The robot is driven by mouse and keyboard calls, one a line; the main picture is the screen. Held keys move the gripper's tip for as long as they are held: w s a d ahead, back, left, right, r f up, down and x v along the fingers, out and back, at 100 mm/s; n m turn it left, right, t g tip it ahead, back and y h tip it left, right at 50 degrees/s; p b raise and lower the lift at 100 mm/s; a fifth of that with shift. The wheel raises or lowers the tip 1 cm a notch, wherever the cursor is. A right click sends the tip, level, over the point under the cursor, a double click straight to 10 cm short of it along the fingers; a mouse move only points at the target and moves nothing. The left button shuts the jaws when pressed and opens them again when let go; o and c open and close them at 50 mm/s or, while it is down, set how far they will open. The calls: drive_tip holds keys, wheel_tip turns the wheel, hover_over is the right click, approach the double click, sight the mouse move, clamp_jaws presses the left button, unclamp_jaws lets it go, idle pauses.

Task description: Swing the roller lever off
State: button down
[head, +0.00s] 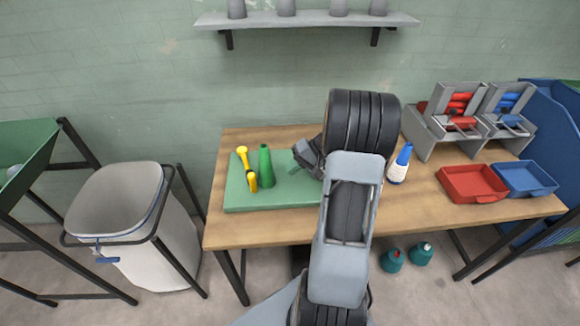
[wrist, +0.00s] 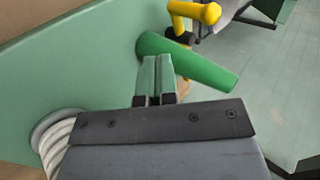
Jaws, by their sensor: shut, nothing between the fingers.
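Two grey spinning units stand at the table's back right in the head view. The left unit (head: 438,118) carries red rolls (head: 460,103) and the right unit (head: 490,125) blue rolls (head: 509,102). Each has a thin bar-like handle at its front; I cannot tell for certain which part is the roller lever. My gripper (head: 293,170) is over the green board (head: 240,198), left of the units and well apart from them. In the wrist view its fingertips (wrist: 156,60) are together and hold nothing. My arm hides part of the board and table.
A green cone (head: 265,166) and a yellow tool (head: 250,175) are on the board, left of my gripper. A white-and-blue bottle (head: 399,165) stands right of my arm. Red (head: 472,198) and blue (head: 540,192) trays sit before the units. A bin (head: 125,230) stands left of the table.

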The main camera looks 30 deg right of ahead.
drive_tip(key=x, duration=0.6)
drive_tip(key=shift+a+f+p, duration=0.2)
drive_tip(key=shift+a+p, duration=0.1)
drive_tip(key=shift+p, duration=0.1)
drive_tip(key=a, duration=0.1)
drive_tip(key=w+a+p, duration=0.1)
drive_tip(key=shift+w+a+f, duration=0.1)
drive_tip(key=shift+w+a, duration=0.15)
drive_tip(key=shift+a, duration=0.1)
drive_tip(key=shift+w+a+f, duration=0.1)
drive_tip(key=shift+w+a, duration=0.2)
drive_tip(key=shift+a, duration=0.25)
drive_tip(key=shift+a+f, duration=0.1)
